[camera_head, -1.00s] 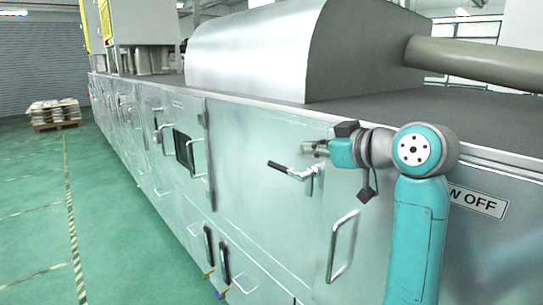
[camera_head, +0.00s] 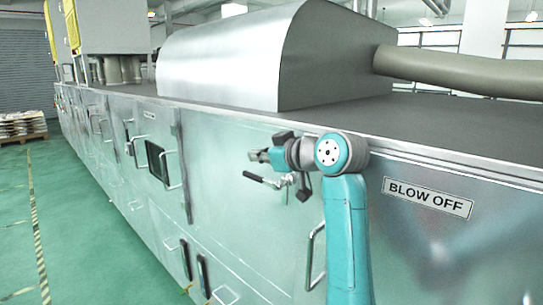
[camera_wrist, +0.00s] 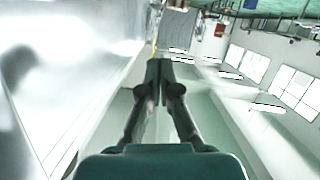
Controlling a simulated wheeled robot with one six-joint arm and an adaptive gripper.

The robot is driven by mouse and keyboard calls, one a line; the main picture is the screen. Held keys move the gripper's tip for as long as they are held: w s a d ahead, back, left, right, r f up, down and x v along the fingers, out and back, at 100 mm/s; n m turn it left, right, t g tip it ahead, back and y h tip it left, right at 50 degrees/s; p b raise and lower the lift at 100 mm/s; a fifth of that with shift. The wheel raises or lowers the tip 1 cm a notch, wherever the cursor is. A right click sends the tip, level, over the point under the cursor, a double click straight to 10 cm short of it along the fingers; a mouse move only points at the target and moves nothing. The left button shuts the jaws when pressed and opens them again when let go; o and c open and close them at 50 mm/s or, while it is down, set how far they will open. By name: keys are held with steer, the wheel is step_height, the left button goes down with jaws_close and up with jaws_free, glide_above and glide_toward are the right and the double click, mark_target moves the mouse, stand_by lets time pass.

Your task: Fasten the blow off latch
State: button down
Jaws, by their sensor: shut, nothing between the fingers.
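The blow off latch (camera_head: 262,180) is a metal lever with a dark grip on the machine's front panel, left of the BLOW OFF sign (camera_head: 428,198). Its lever points left, nearly level and dipping slightly to the right; my arm partly hides its right side. My gripper (camera_head: 256,155) is just above the latch in the head view and points left. How far it stands from the latch in depth I cannot tell. In the wrist view my gripper (camera_wrist: 159,82) has its fingers together with nothing between them. The latch is not clearly seen there.
The long machine front (camera_head: 240,225) runs away to the left. A vertical door handle (camera_head: 315,256) is below my arm, and a dark window with a handle (camera_head: 157,162) is farther left. The green floor (camera_head: 85,235) at left is clear. A loaded pallet (camera_head: 22,126) stands far left.

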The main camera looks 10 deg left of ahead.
mark_target(257, 178)
steer(key=f, duration=0.1)
steer(key=w+f, duration=0.1)
steer(key=f, duration=0.1)
steer(key=shift+w+a, duration=0.2)
steer(key=shift+a, duration=0.2)
steer(key=shift+w+f, duration=0.1)
steer(key=shift+f, duration=0.6)
